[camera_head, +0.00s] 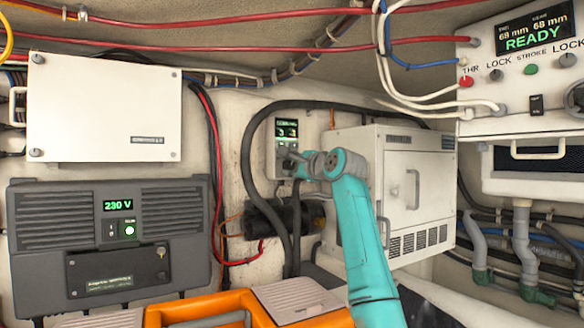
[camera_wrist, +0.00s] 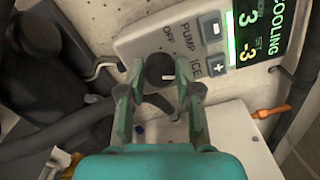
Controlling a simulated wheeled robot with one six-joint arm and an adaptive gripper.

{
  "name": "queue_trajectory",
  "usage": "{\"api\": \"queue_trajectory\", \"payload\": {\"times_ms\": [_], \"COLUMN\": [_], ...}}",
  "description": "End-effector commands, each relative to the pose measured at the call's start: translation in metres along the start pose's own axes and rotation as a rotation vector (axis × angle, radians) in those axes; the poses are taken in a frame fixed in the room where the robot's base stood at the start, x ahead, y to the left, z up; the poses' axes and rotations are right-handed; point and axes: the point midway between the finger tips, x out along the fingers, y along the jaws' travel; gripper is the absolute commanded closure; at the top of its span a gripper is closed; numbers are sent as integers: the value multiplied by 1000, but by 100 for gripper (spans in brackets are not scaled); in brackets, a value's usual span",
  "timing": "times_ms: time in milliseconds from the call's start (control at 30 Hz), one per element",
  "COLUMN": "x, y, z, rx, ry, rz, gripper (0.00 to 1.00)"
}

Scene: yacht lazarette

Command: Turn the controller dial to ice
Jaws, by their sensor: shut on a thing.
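The controller (camera_head: 268,150) is a pale panel on the back wall with a lit display. In the wrist view its panel (camera_wrist: 145,47) shows the words OFF, PUMP and ICE around a dark round dial (camera_wrist: 157,66). The dial's white pointer mark is on its right side, roughly toward the ICE label. My gripper (camera_wrist: 160,74) is closed around the dial, one finger on each side. In the head view my gripper (camera_head: 293,162) is at the lower part of the controller and hides the dial there. The display (camera_wrist: 254,38) reads COOLING, 3 and -3.
A white louvred cabinet (camera_head: 415,170) stands just right of my arm. A thick black hose (camera_head: 246,150) loops around the controller. A grey 230 V unit (camera_head: 110,240) is at left, and an orange case (camera_head: 215,304) lies below.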

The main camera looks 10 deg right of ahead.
Motion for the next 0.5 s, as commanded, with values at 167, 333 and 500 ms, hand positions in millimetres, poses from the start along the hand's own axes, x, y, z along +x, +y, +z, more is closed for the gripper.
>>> {"api": "queue_trajectory", "payload": {"times_ms": [167, 333, 500], "x": [0, 0, 0], "y": [2, 2, 2], "z": [-2, -2, -2], "rx": [39, 51, 52], "ry": [2, 2, 2], "rz": [3, 4, 4], "gripper": [100, 100, 100]}}
